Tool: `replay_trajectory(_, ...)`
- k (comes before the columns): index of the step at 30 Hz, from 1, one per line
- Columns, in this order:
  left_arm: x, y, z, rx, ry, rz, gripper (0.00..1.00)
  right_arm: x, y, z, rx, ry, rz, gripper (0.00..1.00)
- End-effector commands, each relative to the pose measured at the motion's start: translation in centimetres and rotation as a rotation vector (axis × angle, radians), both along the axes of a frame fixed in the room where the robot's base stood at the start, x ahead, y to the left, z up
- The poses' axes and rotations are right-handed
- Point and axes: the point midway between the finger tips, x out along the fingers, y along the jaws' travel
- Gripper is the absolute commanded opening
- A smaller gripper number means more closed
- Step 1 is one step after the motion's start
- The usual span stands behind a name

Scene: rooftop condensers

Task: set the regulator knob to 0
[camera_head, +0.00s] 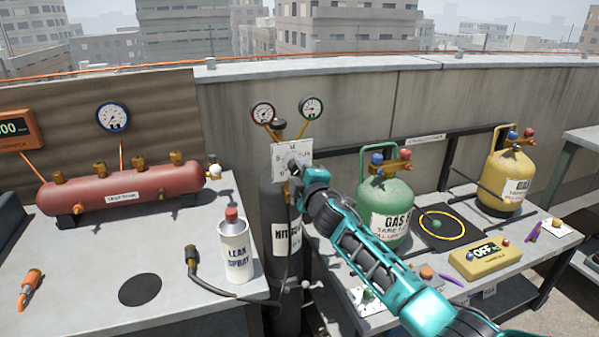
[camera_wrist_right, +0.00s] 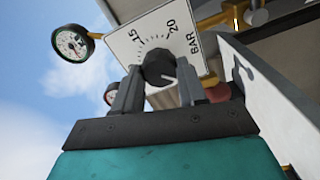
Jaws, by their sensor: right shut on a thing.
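The regulator knob (camera_wrist_right: 158,66) is dark and round with a light pointer line. It sits on a white dial plate (camera_wrist_right: 150,32) marked 15, 20 and BAR. In the head view the dial plate (camera_head: 291,154) is on top of the dark nitrogen cylinder (camera_head: 283,235). My right gripper (camera_head: 296,166) reaches the plate and covers most of the knob there. In the right wrist view its two fingers (camera_wrist_right: 157,82) are shut on the knob, one on each side. The pointer line runs toward the lower right of that view, away from 15 and 20. My left gripper is not in view.
Two gauges (camera_head: 263,113) (camera_head: 312,107) stand above the regulator. A leak spray can (camera_head: 236,246) and a black hose (camera_head: 222,283) are on the left bench, beside the cylinder.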

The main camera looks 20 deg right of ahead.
Motion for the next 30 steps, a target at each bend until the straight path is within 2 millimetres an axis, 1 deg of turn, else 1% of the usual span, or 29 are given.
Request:
replay_trajectory(1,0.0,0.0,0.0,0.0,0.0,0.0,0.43,0.0,0.0,-0.1,-0.005,0.001,0.0,0.42)
replay_trajectory(9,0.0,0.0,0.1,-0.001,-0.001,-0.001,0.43,0.0,0.0,0.0,-0.002,0.0,0.0,0.67)
replay_trajectory(16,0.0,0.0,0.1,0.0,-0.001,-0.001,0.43,0.0,0.0,0.0,-0.001,0.0,0.0,0.67)
replay_trajectory(20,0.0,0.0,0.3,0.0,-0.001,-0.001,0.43,-0.6,0.0,0.0,-0.001,0.0,0.0,0.67)
replay_trajectory(23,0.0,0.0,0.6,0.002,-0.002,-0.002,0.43,-1.6,-0.1,0.0,0.0,0.001,0.001,0.67)
replay_trajectory(30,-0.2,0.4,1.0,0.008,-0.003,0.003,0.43,-5.6,-0.2,0.1,-0.002,0.002,0.001,0.67)
